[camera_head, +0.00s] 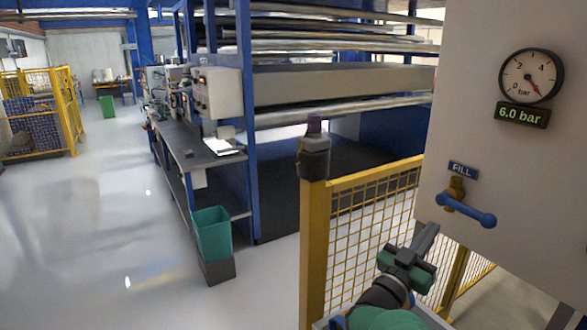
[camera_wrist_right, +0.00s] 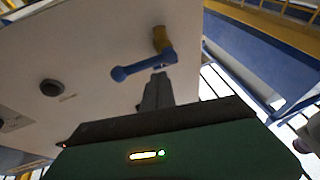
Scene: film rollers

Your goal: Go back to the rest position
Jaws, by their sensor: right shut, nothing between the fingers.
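My right gripper (camera_head: 428,236) is shut and empty, just left of and below the blue valve handle (camera_head: 468,211) in the head view. It also shows in the right wrist view (camera_wrist_right: 158,82), with its tips close to the handle (camera_wrist_right: 145,66); I cannot tell whether they touch. The handle sits on a brass valve (camera_head: 456,188) under a FILL label (camera_head: 463,170) on a pale panel (camera_head: 436,120). A gauge (camera_head: 530,76) and a display (camera_head: 522,115) reading 6.0 bar are above. My left gripper is not in view.
A yellow mesh fence (camera_head: 315,240) stands left of my right arm, with a dark device (camera_head: 314,150) on its post. A workbench (camera_head: 190,145), a green bin (camera_head: 212,235) and a blue rack (camera_head: 248,100) with rollers are beyond. The floor at left is clear.

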